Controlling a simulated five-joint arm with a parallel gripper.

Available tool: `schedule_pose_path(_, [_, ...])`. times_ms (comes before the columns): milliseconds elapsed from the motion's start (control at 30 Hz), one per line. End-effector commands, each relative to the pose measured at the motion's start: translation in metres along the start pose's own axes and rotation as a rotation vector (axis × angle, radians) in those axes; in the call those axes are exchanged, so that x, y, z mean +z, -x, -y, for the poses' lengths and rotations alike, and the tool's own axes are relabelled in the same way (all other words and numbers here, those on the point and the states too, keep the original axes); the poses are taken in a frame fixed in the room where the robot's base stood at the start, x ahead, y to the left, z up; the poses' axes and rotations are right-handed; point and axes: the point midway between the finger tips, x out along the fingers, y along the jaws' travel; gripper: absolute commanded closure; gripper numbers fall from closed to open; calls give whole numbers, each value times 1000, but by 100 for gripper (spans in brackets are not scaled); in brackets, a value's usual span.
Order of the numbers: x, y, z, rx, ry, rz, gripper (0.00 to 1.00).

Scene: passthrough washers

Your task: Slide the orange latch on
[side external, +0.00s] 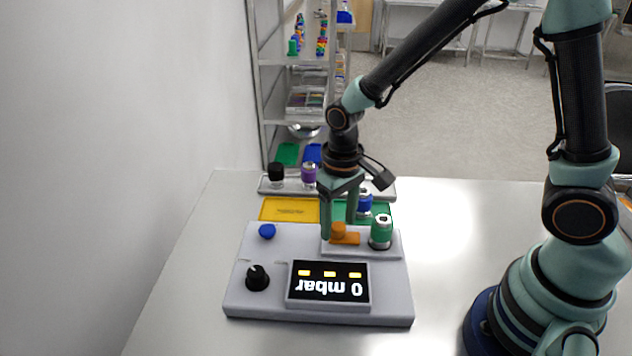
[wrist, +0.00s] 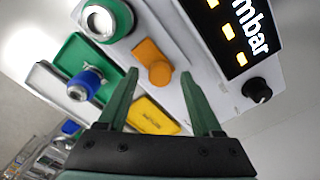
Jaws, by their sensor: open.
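The orange latch (side external: 340,235) is a small flat orange plate with a round knob, on the raised part of the grey device (side external: 250,300). In the side view it sits just left of the green-collared metal fitting (side external: 382,231). My gripper (side external: 338,232) points down at the latch, with one finger to its left and the other behind it. In the wrist view the latch (wrist: 154,62) lies ahead of and between the open fingertips of my gripper (wrist: 160,76), and the knob shows clear of both. Whether a finger touches the latch cannot be told.
The device carries a display (side external: 328,284) reading 0 mbar, a black knob (side external: 257,278) and a blue button (side external: 267,231). Behind it lie a yellow tray (side external: 290,209) and a rack (side external: 265,186) with black and purple fittings. A blue fitting (side external: 364,202) stands near the green tray.

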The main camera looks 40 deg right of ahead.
Motion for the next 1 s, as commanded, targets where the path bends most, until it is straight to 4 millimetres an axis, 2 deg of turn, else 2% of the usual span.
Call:
schedule_pose_path(333, [0,-3,0,0,0,0,33])
schedule_pose_path(467, [0,-3,0,0,0,0,83])
schedule_pose_path(500, [0,-3,0,0,0,0,98])
schedule_pose_path(1000, [0,-3,0,0,0,0,100])
